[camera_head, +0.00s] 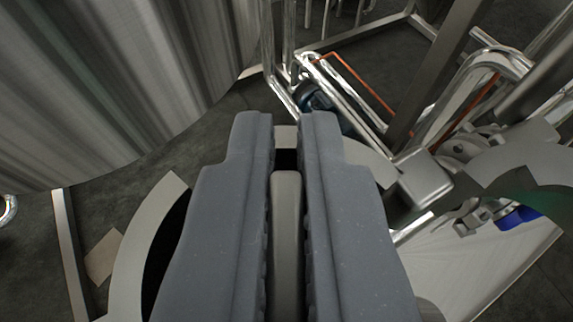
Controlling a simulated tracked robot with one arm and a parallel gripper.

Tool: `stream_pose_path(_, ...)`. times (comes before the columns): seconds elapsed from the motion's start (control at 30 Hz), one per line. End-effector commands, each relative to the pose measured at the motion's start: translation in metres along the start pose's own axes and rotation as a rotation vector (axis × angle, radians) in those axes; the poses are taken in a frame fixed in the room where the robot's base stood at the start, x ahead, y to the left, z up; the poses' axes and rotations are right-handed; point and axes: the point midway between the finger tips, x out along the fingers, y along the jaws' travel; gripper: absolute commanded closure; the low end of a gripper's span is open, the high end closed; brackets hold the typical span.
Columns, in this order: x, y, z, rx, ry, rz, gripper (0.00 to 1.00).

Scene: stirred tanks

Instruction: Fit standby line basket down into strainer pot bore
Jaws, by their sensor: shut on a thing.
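My gripper (286,128) fills the middle of the view, its two grey fingers closed on a narrow upright grey bar, which looks like the handle of the basket (286,225). The rest of the basket is hidden beneath the fingers. Below and around my gripper is a wide pale ring with a dark opening, which looks like the rim of the strainer pot (142,238). Its opening shows dark at the left and in the gap between the fingertips. I cannot tell how high the basket is relative to the bore or whether they touch.
A second pale ring (540,140) with a dark green inside stands at the right, near bright pipes (460,95) and a valve body (425,178). A large ribbed metal tank wall (110,80) stands at upper left. Dark floor (120,190) shows between.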

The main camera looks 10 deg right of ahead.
Motion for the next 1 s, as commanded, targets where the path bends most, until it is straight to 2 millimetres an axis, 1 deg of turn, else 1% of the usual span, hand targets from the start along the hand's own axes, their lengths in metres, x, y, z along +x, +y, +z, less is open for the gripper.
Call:
stream_pose_path(0.43,0.004,0.0,0.009,0.001,0.001,-0.001,1.0)
stream_pose_path(0.67,0.003,0.0,0.006,0.001,0.0,0.0,1.0)
stream_pose_path(1.0,-0.002,0.0,-0.005,0.0,0.001,0.0,1.0)
